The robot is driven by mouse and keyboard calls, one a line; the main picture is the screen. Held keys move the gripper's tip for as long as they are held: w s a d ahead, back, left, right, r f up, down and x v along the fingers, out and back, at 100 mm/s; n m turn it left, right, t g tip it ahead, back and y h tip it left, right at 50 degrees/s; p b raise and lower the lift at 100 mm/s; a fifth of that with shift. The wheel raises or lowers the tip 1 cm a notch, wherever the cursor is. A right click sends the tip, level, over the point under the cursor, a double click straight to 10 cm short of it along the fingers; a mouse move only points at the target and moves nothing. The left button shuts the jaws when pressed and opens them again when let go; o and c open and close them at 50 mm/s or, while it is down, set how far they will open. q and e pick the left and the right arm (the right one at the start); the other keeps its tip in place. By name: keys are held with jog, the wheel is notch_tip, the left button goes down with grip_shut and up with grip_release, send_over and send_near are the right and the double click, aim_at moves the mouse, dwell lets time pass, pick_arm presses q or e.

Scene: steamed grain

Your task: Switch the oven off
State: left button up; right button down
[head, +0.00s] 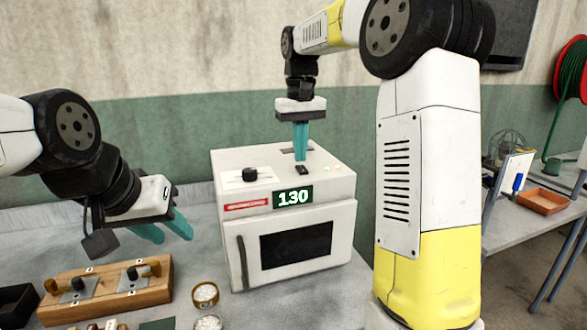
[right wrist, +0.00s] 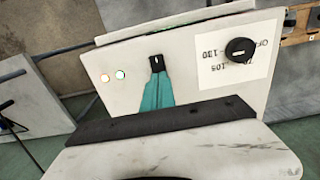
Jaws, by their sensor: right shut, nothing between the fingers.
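The white oven (head: 337,235) stands on the grey table, door closed, and its green display (head: 293,197) reads 130. On its top are a round black knob (head: 250,174) and a small black switch (head: 302,170). In the right wrist view the knob (right wrist: 240,49) sits by a label with OFF, 105 and 130, and the switch (right wrist: 157,64) lies at the fingertips. My right gripper (head: 300,158) is shut and empty, pointing down just over the switch; contact cannot be told. My left gripper (head: 174,237) is open and empty, left of the oven.
Two small lights (right wrist: 112,76) sit beside the switch. A wooden block with metal fittings (head: 105,290) and a small bowl of grain (head: 205,294) stand in front on the left. A side table with an orange tray (head: 543,198) is at the right.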

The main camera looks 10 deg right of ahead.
aim_at(300, 166)
jog(key=shift+f, duration=0.8)
dwell(0.4)
jog(key=shift+r, duration=3.5)
